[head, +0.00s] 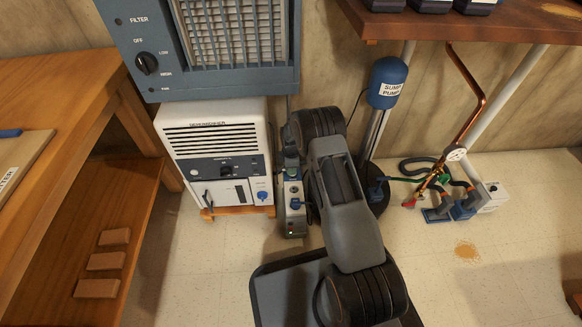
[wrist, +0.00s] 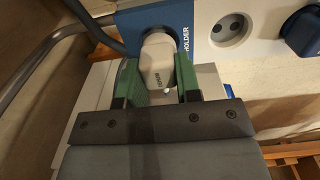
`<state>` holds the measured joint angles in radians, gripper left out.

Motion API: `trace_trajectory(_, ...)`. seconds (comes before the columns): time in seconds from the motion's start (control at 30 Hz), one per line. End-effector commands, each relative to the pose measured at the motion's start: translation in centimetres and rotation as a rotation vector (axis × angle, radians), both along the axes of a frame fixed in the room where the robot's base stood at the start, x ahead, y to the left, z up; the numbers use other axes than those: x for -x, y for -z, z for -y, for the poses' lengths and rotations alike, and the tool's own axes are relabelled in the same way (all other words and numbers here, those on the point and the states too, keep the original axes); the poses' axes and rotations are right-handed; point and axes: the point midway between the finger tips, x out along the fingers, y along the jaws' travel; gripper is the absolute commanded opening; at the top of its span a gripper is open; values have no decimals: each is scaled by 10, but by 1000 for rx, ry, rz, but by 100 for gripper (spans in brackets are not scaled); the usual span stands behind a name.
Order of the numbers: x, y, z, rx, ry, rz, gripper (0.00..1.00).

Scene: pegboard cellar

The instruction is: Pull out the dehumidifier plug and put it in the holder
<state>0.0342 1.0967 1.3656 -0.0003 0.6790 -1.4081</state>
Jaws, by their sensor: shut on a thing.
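My gripper (wrist: 157,78) is shut on a pale grey plug (wrist: 158,58), with a green finger on each side of it in the wrist view. The plug's rounded end is against or just in front of the blue holder (wrist: 184,17), marked HOLDER. I cannot tell whether it is seated there. Right of the holder, an empty round socket (wrist: 231,29) shows on the white strip. The strip (head: 292,222) stands right of the white dehumidifier (head: 240,150) in the head view. My arm and the strip mostly hide the gripper there.
A blue plug (wrist: 304,30) sits in the strip beyond the empty socket. A grey cable (wrist: 52,45) curves at left in the wrist view. The blue sump pump (head: 388,85) stands close right of my arm. A wooden bench (head: 60,85) is at left.

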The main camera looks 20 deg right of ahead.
Motion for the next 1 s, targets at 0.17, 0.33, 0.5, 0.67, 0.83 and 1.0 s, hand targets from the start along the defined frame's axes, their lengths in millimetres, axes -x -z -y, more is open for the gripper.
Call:
trace_trajectory(0.17,0,0,0,0,0,0,3)
trace_trajectory(0.33,0,0,0,0,0,0,3)
trace_trajectory(0.5,0,2,0,0,0,0,3)
trace_trajectory(0.67,0,5,0,0,0,1,3)
trace_trajectory(0.83,0,7,0,0,0,1,3)
trace_trajectory(1.0,0,9,0,0,0,1,3)
